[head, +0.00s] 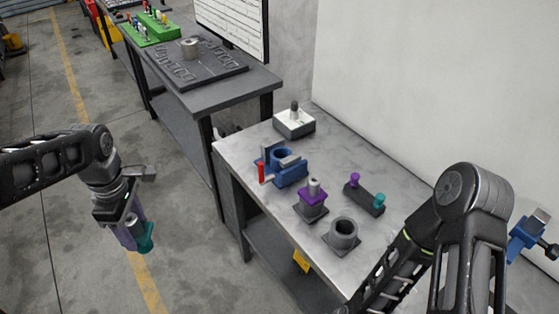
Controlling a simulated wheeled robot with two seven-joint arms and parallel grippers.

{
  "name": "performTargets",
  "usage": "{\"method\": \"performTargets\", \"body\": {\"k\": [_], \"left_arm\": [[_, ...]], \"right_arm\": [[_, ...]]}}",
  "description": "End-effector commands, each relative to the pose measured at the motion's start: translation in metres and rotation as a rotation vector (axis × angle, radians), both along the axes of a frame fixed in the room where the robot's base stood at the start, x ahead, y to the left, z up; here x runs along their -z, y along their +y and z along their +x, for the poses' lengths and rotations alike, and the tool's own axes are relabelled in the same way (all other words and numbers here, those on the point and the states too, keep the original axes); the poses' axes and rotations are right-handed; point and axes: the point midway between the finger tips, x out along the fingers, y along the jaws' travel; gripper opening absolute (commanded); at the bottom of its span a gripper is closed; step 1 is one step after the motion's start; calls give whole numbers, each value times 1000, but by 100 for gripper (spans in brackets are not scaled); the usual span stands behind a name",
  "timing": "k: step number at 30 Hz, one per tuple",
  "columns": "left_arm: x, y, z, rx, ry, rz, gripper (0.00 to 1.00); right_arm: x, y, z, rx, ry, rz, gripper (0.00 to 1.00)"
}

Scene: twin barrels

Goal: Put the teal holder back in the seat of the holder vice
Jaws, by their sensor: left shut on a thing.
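My left gripper (133,222) hangs over the floor at the left, clear of the bench, pointing down. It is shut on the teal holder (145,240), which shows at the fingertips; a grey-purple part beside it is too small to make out. A blue vice (290,172) with a red handle stands on the near bench. Another blue clamp-like thing (524,236) shows at the right edge, partly hidden by my right arm. I cannot tell which is the holder vice, and its seat is not clear. My right gripper is out of view.
The grey bench (255,150) also bears a white box with a dark knob (294,122), a purple holder on a stand (312,196), a dark block with purple and teal knobs (363,199) and a grey ring-shaped socket (343,232). Another workbench (258,82) stands behind.

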Motion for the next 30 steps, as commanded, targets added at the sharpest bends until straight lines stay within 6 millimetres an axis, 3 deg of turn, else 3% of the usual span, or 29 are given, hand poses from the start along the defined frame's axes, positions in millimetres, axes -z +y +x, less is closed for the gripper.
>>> {"method": "performTargets", "body": {"k": [7,11,17,24,30], "left_arm": [[0,-1,2,20,-2,0,1],[4,-9,11,131,-1,0,1],[16,-38,43,552,-1,-1,1],[37,-91,85,1208,-1,-1,1],[47,-119,102,1537,-1,1,1]], "right_arm": [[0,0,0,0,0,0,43],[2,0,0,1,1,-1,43],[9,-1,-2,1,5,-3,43],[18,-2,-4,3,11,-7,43],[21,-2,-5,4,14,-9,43]]}}
